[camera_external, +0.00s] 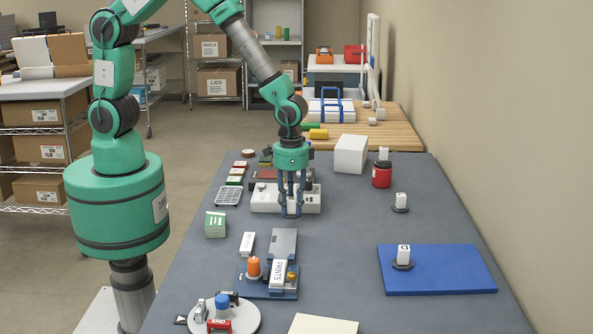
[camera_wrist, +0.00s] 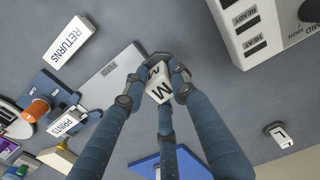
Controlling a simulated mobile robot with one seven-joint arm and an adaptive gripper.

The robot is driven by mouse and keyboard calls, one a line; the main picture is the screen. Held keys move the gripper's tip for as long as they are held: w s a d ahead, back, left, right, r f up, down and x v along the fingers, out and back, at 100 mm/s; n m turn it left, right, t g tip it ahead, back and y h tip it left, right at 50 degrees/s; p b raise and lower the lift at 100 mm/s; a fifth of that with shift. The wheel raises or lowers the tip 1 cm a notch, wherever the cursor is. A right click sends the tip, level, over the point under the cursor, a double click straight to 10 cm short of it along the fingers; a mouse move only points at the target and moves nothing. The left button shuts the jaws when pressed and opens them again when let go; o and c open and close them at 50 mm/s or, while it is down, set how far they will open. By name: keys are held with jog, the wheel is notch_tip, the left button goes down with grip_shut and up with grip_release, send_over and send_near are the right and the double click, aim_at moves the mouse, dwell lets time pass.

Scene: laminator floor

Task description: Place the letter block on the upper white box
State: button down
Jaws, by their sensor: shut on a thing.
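My gripper (camera_external: 291,212) hangs fingers-down in front of the white laminator in the external view. A plain white box (camera_external: 350,154) stands at the back of the table, right of and behind my gripper. Its visible top is bare. It does not show in the wrist view.
The white laminator (camera_external: 265,202) is close behind my gripper. A red canister (camera_external: 382,177) topped by a white block stands right of the box. Other white blocks sit on dark discs, one on a blue mat (camera_external: 455,272). A PRINTS block (camera_external: 279,273) lies in front.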

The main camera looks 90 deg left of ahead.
jog(key=w+a+r+p, duration=0.3)
jog(key=w+a+r, duration=0.2)
jog(key=w+a, duration=0.45)
notch_tip(320, 180, up, 10)
jog(key=m+p, duration=0.1)
jog(key=p, duration=0.7)
send_over(346, 147)
jog(key=shift+s+a, duration=0.1)
jog(key=shift+a, duration=0.15)
jog(key=shift+f, duration=3.1)
jog(key=shift+f+p, duration=0.35)
jog(key=shift+f, duration=1.5)
jog(key=shift+f, duration=0.1)
